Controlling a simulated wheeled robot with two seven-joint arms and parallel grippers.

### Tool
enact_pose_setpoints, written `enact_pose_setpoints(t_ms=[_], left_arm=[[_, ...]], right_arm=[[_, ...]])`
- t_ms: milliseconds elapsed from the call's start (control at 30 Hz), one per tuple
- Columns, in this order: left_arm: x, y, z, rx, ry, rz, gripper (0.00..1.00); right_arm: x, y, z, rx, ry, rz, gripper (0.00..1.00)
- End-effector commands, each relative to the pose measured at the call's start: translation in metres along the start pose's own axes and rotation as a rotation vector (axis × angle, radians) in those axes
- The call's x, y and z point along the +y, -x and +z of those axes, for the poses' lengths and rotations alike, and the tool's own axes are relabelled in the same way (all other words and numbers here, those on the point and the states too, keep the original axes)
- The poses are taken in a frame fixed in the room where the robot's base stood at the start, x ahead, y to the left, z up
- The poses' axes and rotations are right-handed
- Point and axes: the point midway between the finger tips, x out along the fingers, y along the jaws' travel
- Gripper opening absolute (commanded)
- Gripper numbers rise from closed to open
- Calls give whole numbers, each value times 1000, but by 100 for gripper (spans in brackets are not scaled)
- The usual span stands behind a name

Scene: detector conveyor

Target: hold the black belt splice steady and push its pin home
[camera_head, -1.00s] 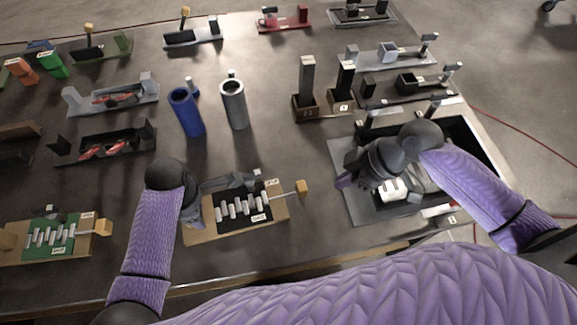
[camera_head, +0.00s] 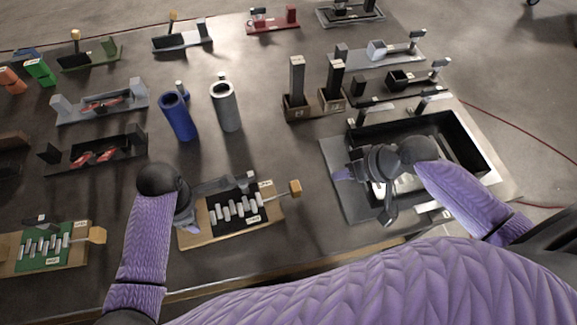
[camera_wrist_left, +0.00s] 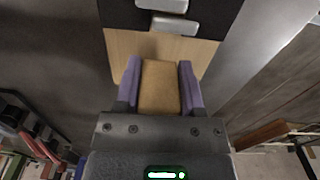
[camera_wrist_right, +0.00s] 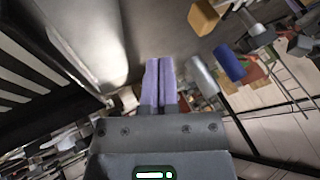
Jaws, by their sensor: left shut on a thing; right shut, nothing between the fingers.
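The black belt splice (camera_head: 233,211), with several silver knuckles, lies on a wooden board (camera_head: 205,237) at the front middle. Its pin (camera_head: 276,193) sticks out to the right, with a length of rod showing between the board and the yellow-orange handle (camera_head: 295,188). The handle also shows in the right wrist view (camera_wrist_right: 203,17). My left gripper (camera_wrist_left: 160,78) is shut on a tan block (camera_wrist_left: 160,90) at the board's left end. My right gripper (camera_head: 343,174) is shut and empty, right of the handle and apart from it, over the black tray's left side.
A black tray (camera_head: 480,135) on a grey mat stands at the right. A green splice (camera_head: 43,247) on its own board lies at the far left. Blue (camera_head: 179,117) and grey (camera_head: 226,108) tubes stand behind the black splice. The table between handle and mat is clear.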

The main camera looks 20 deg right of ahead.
Motion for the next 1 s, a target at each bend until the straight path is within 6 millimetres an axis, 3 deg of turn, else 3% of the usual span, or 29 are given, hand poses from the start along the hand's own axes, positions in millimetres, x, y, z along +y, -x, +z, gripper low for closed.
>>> enact_pose_setpoints(t_ms=[200, 400, 867, 1000], left_arm=[[0, 0, 0, -1, 0, 1, 0], [0, 0, 0, 0, 0, 1, 0], [0, 0, 0, -1, 0, 1, 0], [0, 0, 0, -1, 0, 1, 0]], right_arm=[[-4, -46, 0, -1, 0, -4, 0], [-30, -57, 0, -2, 1, -3, 0], [-37, -61, 0, -2, 2, 0, 0], [-57, -72, 0, -2, 2, -3, 0]])
